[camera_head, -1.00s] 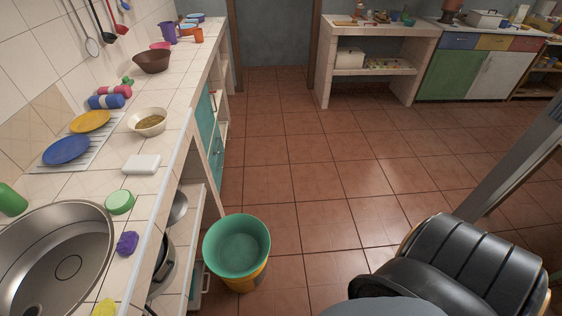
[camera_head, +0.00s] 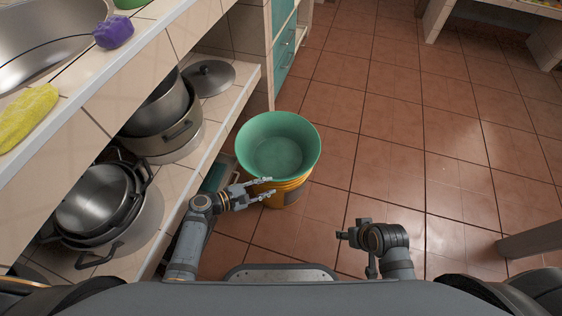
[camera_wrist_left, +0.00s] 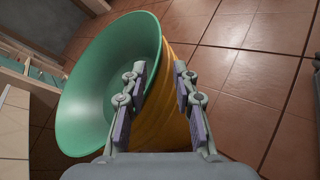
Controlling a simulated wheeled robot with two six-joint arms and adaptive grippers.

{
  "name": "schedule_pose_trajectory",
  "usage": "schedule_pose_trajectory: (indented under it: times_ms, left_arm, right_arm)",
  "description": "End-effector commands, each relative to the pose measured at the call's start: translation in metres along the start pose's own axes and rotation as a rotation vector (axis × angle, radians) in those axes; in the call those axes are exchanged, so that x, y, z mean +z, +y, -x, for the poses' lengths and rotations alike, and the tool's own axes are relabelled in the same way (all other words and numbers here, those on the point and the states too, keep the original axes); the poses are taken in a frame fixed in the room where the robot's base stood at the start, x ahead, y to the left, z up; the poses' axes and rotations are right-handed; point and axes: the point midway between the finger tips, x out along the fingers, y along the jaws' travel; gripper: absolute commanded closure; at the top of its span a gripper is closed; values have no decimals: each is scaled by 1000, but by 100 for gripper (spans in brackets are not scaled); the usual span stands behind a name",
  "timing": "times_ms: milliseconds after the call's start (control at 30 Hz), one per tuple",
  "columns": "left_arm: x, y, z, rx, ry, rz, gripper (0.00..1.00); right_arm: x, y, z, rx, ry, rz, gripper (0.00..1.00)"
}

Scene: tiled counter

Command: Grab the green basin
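The green basin (camera_head: 278,148) sits on top of a yellow-orange ribbed bucket (camera_head: 285,192) on the floor, beside the counter. My left gripper (camera_head: 268,188) is open at the near side of the basin and bucket, with its fingers pointing right. In the left wrist view the basin (camera_wrist_left: 105,85) fills the left side, and the bucket (camera_wrist_left: 170,115) shows between the two spread fingers (camera_wrist_left: 160,85). I cannot tell whether a finger touches either one. My right gripper (camera_head: 345,235) is apart from the basin, to its lower right; its fingers are too small to judge.
The counter on the left has a lower shelf with metal pots (camera_head: 95,195) and a lid (camera_head: 210,77). A purple sponge (camera_head: 114,33) and a yellow cloth (camera_head: 27,117) lie on the countertop. The tiled floor (camera_head: 400,130) right of the basin is clear.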

Motion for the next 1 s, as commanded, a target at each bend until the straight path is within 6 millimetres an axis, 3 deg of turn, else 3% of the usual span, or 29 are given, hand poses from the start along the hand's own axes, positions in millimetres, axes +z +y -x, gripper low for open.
schedule_pose_trajectory:
  times_ms: [400, 733, 1000]
  left_arm:
    - [3, 3, -17, 8, -13, 8, 71]
    - [2, 3, -72, 7, -12, 7, 71]
    - [4, 3, -75, 5, -10, 6, 71]
  right_arm:
    - [-1, -2, -3, -9, 28, -1, 60]
    - [2, -7, -23, -32, 124, -14, 60]
    - [0, -7, -23, -34, 136, -15, 60]
